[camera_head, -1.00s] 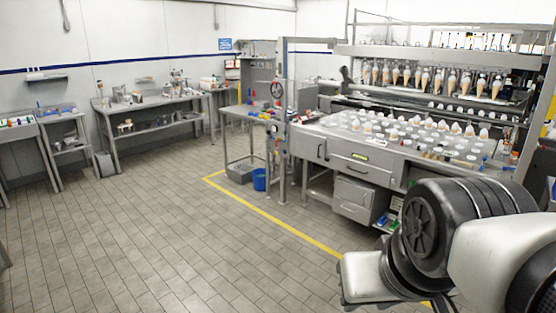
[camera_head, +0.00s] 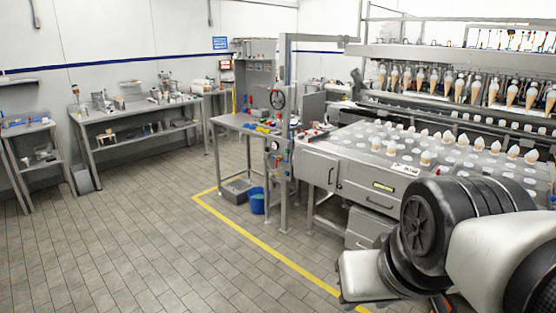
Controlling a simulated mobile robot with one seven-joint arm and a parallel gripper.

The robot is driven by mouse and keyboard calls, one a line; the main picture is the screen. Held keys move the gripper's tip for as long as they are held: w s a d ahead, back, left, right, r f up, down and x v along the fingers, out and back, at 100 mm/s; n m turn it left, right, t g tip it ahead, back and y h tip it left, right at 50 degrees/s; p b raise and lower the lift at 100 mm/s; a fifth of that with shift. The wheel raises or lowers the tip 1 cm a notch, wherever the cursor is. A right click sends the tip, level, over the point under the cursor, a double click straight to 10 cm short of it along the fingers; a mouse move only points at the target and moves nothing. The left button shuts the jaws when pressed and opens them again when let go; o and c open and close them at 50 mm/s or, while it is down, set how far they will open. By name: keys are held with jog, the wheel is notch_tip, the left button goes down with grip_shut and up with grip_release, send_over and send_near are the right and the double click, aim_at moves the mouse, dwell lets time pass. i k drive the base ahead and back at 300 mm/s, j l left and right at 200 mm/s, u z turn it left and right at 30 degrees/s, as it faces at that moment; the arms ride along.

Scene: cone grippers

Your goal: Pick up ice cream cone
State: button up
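Several ice cream cones hang upright in a row on the machine's upper rack at the right, one of them at the rack's middle (camera_head: 435,81). More cones with white tops stand in the holed metal worktop (camera_head: 345,148) below, one of them near its front (camera_head: 426,158). My arm fills the lower right and covers part of the worktop and its front. My gripper's fingers cannot be made out, and no cone is seen in contact with my arm.
A metal post with a black handwheel (camera_head: 277,99) and a small side table (camera_head: 240,121) stand left of the machine. Benches (camera_head: 140,108) line the left wall. The tiled floor (camera_head: 140,235) is open; a yellow line (camera_head: 262,245) crosses it.

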aim_at(376, 141)
jog(key=i, duration=1.6)
jog(key=i+z, duration=0.4)
jog(key=i, duration=0.35)
jog(key=i+j+z, duration=0.2)
jog(key=i+z, duration=0.15)
jog(key=i, duration=0.4)
jog(key=i+z, duration=0.75)
jog(key=k+j, duration=0.05)
